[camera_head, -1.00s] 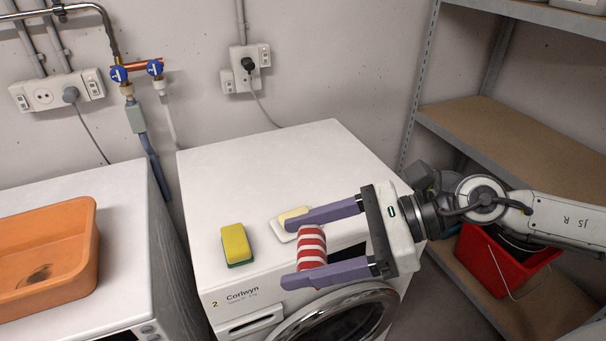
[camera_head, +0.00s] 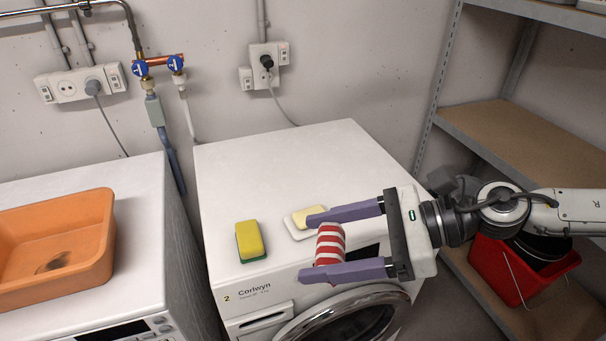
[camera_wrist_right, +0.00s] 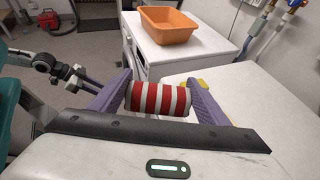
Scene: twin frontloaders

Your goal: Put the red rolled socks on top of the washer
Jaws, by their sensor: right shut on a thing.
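The red and white striped rolled socks (camera_head: 330,246) are held between the purple fingers of my right gripper (camera_head: 349,243), which is shut on them. In the head view they overlap the front edge of the white washer (camera_head: 300,165) marked "2 Corlwyn"; their exact height above it is hard to tell. The right wrist view shows the roll (camera_wrist_right: 160,99) lying crosswise between both fingers, with the washer top (camera_wrist_right: 262,95) to the right. My left gripper (camera_wrist_right: 78,82) shows small at the left of the wrist view; its jaw state is unclear.
A yellow-green sponge (camera_head: 250,239) and a pale soap on a white dish (camera_head: 300,230) lie near the washer's front edge. The back of the top is clear. An orange basin (camera_head: 60,225) stands on the left machine. Shelving (camera_head: 520,140) and a red bucket (camera_head: 500,272) are at right.

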